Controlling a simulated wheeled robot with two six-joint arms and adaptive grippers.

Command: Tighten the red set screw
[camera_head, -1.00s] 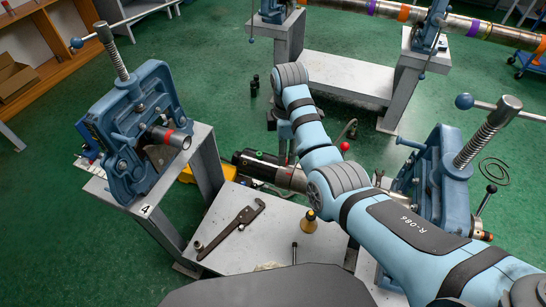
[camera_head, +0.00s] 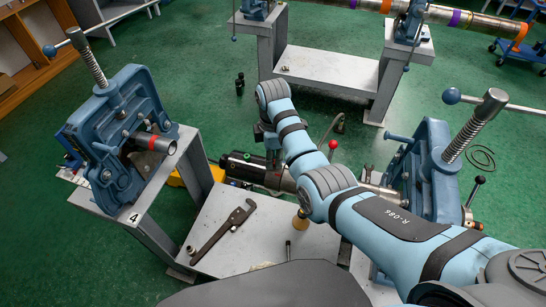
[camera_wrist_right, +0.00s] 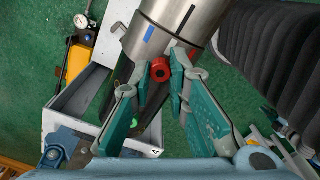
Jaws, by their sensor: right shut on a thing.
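The red set screw (camera_wrist_right: 160,70) is a small red cylinder with a dark socket in its end, beside a shiny steel pipe (camera_wrist_right: 160,40) with a blue mark. My right gripper (camera_wrist_right: 161,72) has its green fingertips shut on the screw, one on each side. The fingertips are close to the pipe's edge. In the head view my right gripper (camera_head: 272,152) points down at a dark and silver pipe piece (camera_head: 277,180) in the middle; the screw cannot be made out there. My left gripper is not in view.
Blue pipe vises stand at left (camera_head: 123,125) and right (camera_head: 432,175). A pipe wrench (camera_head: 225,230) lies on the grey low table (camera_head: 265,240). A lever with a red ball (camera_head: 333,144) stands close to my right arm.

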